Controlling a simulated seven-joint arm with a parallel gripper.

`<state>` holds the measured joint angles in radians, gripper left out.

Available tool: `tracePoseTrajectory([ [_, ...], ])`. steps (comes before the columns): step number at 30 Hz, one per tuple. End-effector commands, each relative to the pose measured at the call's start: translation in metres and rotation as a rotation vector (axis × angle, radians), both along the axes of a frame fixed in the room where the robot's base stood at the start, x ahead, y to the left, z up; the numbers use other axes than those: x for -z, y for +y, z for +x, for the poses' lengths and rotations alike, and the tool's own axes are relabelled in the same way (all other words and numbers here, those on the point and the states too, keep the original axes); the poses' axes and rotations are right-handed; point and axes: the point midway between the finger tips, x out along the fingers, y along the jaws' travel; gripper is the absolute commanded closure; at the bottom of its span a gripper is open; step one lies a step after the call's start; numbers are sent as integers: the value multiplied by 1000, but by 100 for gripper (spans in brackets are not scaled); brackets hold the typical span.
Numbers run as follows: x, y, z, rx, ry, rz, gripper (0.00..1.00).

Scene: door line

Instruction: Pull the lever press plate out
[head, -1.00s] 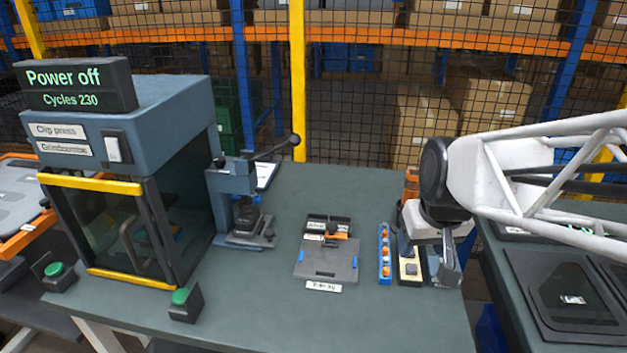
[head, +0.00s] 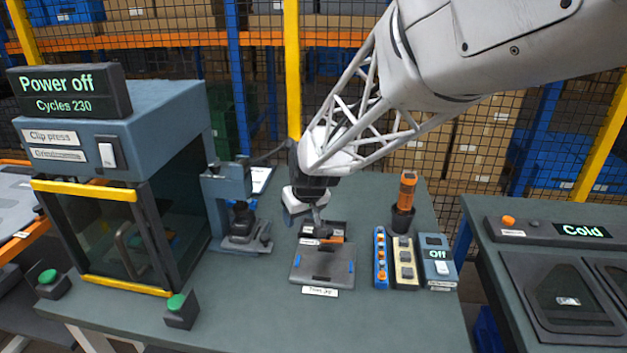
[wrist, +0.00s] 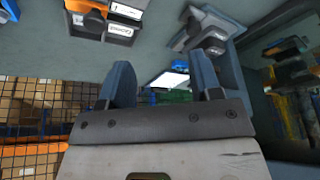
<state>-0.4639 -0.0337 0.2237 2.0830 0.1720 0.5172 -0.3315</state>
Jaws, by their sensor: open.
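The lever press (head: 228,182) is a blue-grey stand with a dark lever arm, to the right of the clip press. Its grey press plate (head: 236,247) lies at the foot of the press, with a dark piece above it. The press base also shows in the wrist view (wrist: 190,42), upside down near the top. My gripper (head: 303,214) is to the right of the lever press, above the table near the small dark bin, apart from the plate. In the wrist view my gripper (wrist: 162,80) has its two fingers spread with nothing between them. My arm hides part of the lever's end.
A clip press (head: 100,185) with a "Power off" display stands at left. A dark fixture board (head: 322,264) lies below a small bin (head: 335,229) with an orange piece. An orange-handled tool (head: 407,188) stands in a cup.

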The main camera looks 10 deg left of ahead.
Motion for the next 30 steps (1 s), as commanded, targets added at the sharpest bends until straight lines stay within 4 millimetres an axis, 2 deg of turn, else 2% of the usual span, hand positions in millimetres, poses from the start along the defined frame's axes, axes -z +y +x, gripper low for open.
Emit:
tracePoseTrajectory([
  [1, 9, 16, 5, -21, -1, 0, 42],
  [6, 32, 58, 18, -78, -16, 3, 42],
  [12, 47, 86, 25, -115, -27, 6, 42],
  [30, 52, 91, 27, -122, -28, 6, 42],
])
